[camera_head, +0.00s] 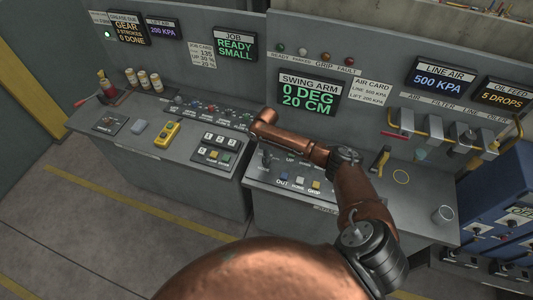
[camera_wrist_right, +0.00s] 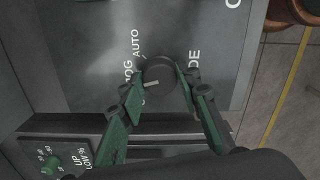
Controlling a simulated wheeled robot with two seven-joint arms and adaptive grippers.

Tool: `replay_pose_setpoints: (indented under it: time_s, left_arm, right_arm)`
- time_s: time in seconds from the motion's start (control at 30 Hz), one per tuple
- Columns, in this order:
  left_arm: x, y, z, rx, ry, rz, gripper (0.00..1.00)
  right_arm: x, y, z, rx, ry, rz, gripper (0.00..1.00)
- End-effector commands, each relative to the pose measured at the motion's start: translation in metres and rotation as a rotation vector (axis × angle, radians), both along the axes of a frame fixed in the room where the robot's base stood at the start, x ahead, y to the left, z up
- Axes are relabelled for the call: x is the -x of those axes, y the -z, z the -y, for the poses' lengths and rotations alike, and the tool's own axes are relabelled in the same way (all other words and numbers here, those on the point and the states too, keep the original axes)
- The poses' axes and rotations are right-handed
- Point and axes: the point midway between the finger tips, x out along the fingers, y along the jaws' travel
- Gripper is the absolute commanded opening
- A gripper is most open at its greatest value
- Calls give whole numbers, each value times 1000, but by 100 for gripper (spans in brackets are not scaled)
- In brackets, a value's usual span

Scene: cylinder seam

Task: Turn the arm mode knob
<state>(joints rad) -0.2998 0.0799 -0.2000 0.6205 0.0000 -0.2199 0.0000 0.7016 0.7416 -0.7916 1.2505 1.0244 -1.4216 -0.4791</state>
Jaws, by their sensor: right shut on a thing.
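The arm mode knob (camera_wrist_right: 160,70) is a round black knob with a short white pointer mark on a dark grey panel in the right wrist view. My right gripper (camera_wrist_right: 162,82) is shut on it, with one green-padded finger on each side. The pointer faces left and slightly down in this view, toward the JOG label and a partly hidden label below it. The AUTO label (camera_wrist_right: 137,42) stands above left of the knob. My left gripper is out of view.
In the head view, the swing arm display (camera_head: 308,92) reads 0 DEG, 20 CM.

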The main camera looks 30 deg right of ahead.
Motion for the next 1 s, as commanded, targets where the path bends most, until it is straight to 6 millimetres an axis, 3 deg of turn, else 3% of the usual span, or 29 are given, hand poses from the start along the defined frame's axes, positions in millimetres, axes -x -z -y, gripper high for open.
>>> replay_pose_setpoints:
  time_s: [0.33,0.97,1.0]
  left_arm:
    - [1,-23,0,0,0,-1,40]
    - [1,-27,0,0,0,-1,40]
    - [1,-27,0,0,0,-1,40]
  right_arm:
    - [1,0,-2,-2,191,-2,7]
    - [0,2,-2,-3,248,0,7]
    - [1,2,-2,-3,248,-1,31]
